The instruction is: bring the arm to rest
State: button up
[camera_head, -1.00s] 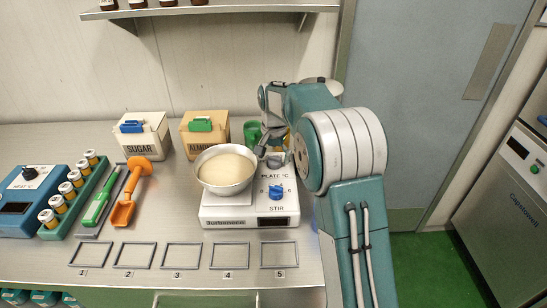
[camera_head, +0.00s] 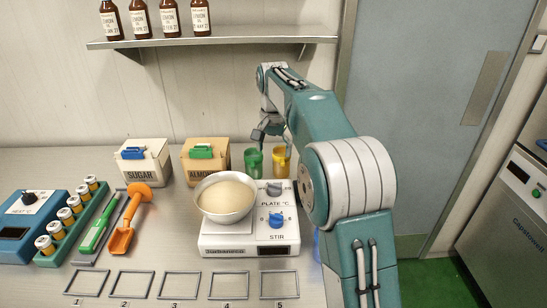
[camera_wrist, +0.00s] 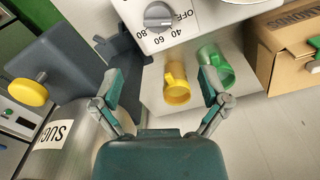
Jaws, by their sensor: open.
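My arm reaches up from the lower right of the head view and bends over at the back of the bench. My gripper (camera_head: 269,133) hangs there, open and empty, above and behind the stirrer hot plate (camera_head: 222,238). In the wrist view, my gripper's two fingers (camera_wrist: 160,82) are spread wide with nothing between them. A green cup (camera_head: 253,162) and a yellow cup (camera_head: 281,160) stand behind the plate, below the gripper. The wrist view shows the yellow cup (camera_wrist: 176,88) and the green cup (camera_wrist: 213,66) beyond the fingertips, apart from them.
A bowl (camera_head: 224,214) of pale mass sits on the plate. The sugar box (camera_head: 146,178) and almond box (camera_head: 203,174) stand left of the cups. A shelf (camera_head: 215,41) with several brown bottles hangs above. An orange scoop (camera_head: 122,240) and marked frames lie on the left and front.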

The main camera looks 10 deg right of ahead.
jog(key=s+r+n+t, duration=0.2)
jog(key=s+r, duration=0.1)
jog(key=s, duration=1)
jog(key=s+r+n+t, duration=0.2)
jog(key=s+n, duration=0.1)
jog(key=s, duration=1)
jog(key=s+f+n+t, duration=0.1)
jog(key=s+f, duration=0.4)
jog(key=s, duration=0.4)
jog(key=shift+s+f+n+t, duration=0.15)
jog(key=shift+f+n+t, duration=0.15)
